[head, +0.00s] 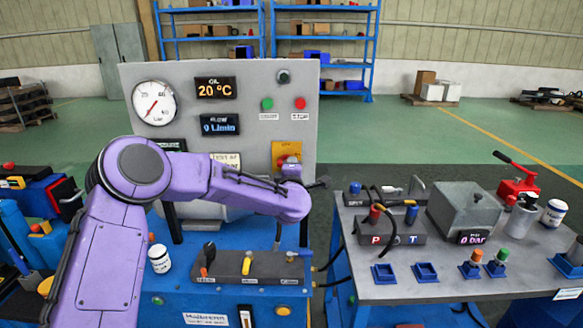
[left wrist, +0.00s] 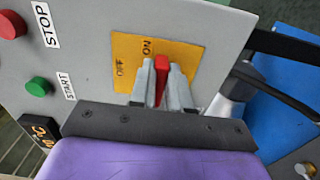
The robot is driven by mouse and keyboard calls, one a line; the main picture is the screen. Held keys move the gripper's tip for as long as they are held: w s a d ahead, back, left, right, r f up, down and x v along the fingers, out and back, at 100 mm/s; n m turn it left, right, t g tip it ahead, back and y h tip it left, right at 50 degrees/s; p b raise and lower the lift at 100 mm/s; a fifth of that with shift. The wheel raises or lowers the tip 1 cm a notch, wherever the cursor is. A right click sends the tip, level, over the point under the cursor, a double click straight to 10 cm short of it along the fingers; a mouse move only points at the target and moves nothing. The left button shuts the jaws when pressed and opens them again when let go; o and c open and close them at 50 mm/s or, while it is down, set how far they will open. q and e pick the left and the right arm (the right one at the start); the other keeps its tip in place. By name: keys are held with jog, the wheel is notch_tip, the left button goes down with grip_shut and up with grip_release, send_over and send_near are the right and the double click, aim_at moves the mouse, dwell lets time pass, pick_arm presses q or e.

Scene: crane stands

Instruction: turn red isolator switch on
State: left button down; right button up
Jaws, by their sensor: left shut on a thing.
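The red isolator switch (head: 281,159) sits on a yellow plate (head: 286,148) at the lower right of the grey panel. In the left wrist view its red handle (left wrist: 161,80) stands between the two grey fingers of my left gripper (left wrist: 162,85), which is shut on it. The handle lies close beside the ON label (left wrist: 147,47) on the plate, and the OFF label (left wrist: 121,70) is farther left. In the head view my left gripper (head: 289,165) covers part of the switch. My right gripper is not in view.
Green (head: 267,104) and red (head: 300,104) push buttons sit above the switch. A blue bench with a lever block (head: 235,268) stands below the panel. A second bench (head: 455,290) on the right carries hoses, a grey box and a red hand pump.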

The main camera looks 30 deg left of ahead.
pick_arm(q)
jog(key=c, duration=1.1)
grip_release()
jog(key=shift+s, duration=0.1)
jog(key=b+v, duration=0.2)
jog(key=v, duration=0.8)
jog(key=shift+s+d, duration=0.15)
jog(key=shift+s, duration=0.05)
